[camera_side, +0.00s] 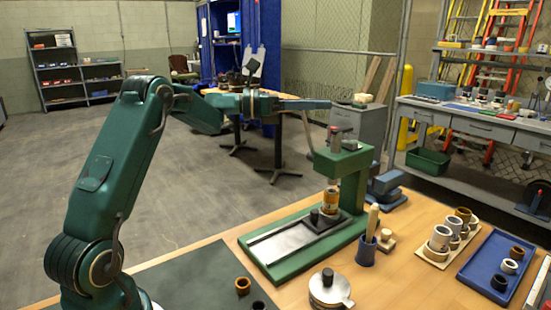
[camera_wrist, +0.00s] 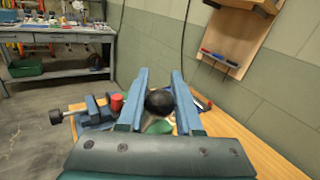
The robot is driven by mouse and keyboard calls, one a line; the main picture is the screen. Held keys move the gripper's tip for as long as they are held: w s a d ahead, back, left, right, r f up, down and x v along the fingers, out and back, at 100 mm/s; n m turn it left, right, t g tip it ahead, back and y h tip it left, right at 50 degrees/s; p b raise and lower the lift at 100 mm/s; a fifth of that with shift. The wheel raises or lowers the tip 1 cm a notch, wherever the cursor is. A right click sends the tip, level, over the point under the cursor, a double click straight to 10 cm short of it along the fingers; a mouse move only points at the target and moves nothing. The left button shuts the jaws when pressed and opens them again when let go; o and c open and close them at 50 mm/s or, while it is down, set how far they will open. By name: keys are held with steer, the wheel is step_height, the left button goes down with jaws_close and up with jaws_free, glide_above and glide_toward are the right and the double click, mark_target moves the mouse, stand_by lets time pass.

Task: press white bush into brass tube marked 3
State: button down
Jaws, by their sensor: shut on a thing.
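My gripper (camera_side: 322,104) is stretched out level above the green press (camera_side: 352,165). In the wrist view its two blue fingers (camera_wrist: 159,100) are shut on a black ball knob (camera_wrist: 158,103), which looks like the end of the press lever. A thin lever (camera_side: 308,136) runs from near the fingertips down toward the press head. A brass tube (camera_side: 331,197) stands upright on the press bed under the ram. Its upper end shows a pale part, perhaps the white bush; how deep it sits, and any number mark, is too small to tell.
A wooden holder (camera_side: 432,256) and a blue tray (camera_side: 480,263) with several rings and bushes stand at the right. A blue cup (camera_side: 366,251) with a wooden-handled tool and a lidded metal pot (camera_side: 329,291) stand in front. A blue vise (camera_side: 388,186) is behind the press.

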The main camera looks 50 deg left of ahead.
stand_by(0.8)
steer(key=shift+w, duration=1.15)
steer(key=shift+f, duration=0.1)
steer(key=c, duration=0.6)
jaws_free()
steer(key=shift+s, duration=0.1)
steer(key=shift+v, duration=2.55)
